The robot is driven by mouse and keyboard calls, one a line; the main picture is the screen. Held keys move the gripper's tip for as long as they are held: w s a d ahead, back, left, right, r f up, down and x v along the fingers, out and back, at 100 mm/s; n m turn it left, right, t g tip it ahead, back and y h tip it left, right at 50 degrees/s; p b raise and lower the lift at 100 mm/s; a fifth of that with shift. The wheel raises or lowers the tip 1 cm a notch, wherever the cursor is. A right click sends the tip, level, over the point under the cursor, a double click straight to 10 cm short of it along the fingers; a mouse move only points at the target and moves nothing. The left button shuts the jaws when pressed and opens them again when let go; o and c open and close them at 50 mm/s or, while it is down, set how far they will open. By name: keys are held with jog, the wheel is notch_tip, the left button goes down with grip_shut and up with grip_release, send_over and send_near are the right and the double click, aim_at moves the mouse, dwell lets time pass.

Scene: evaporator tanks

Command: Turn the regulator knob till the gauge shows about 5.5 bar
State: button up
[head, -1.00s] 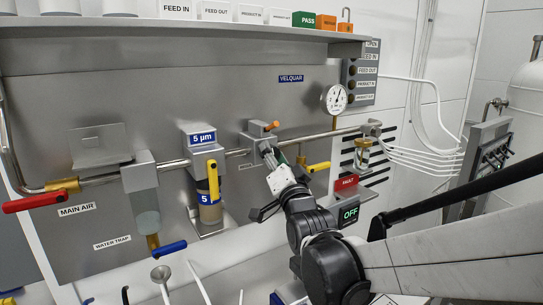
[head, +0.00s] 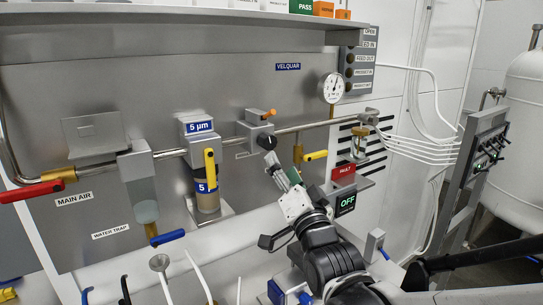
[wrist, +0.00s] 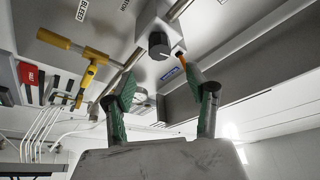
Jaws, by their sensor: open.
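The regulator (head: 255,131) is a grey block on the pipe, with a black round knob (head: 267,141) on its underside. In the wrist view the knob (wrist: 158,45) shows a white pointer line and lies beyond my fingertips. My gripper (head: 280,174) is below the knob in the head view, apart from it, open and empty. In the wrist view its two green-padded fingers (wrist: 160,82) stand apart with nothing between them. The round white gauge (head: 331,88) stands on the pipe to the right. Its dial is too small to read.
An orange tab (head: 268,114) is by the regulator. The filter (head: 205,197) and water trap (head: 145,210) hang at left. A red FAULT and green OFF panel (head: 345,190) is right of my gripper.

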jog(key=shift+v, duration=1.1)
jog(key=s+d+f+n+g+h, duration=0.3)
jog(key=s+d+f+g+h, duration=0.2)
jog(key=d+f+g, duration=0.35)
jog(key=s+d+f+n+g, duration=0.1)
jog(key=s+d+f+g, duration=0.1)
jog(key=s, duration=0.5)
jog(key=s+d+f+n+g+h, duration=0.1)
jog(key=s+d+f+g, duration=0.2)
jog(key=s+d+f, duration=0.2)
jog(key=shift+s+f, duration=0.25)
jog(key=shift+s, duration=0.7)
jog(key=shift+d, duration=0.1)
dwell(0.8)
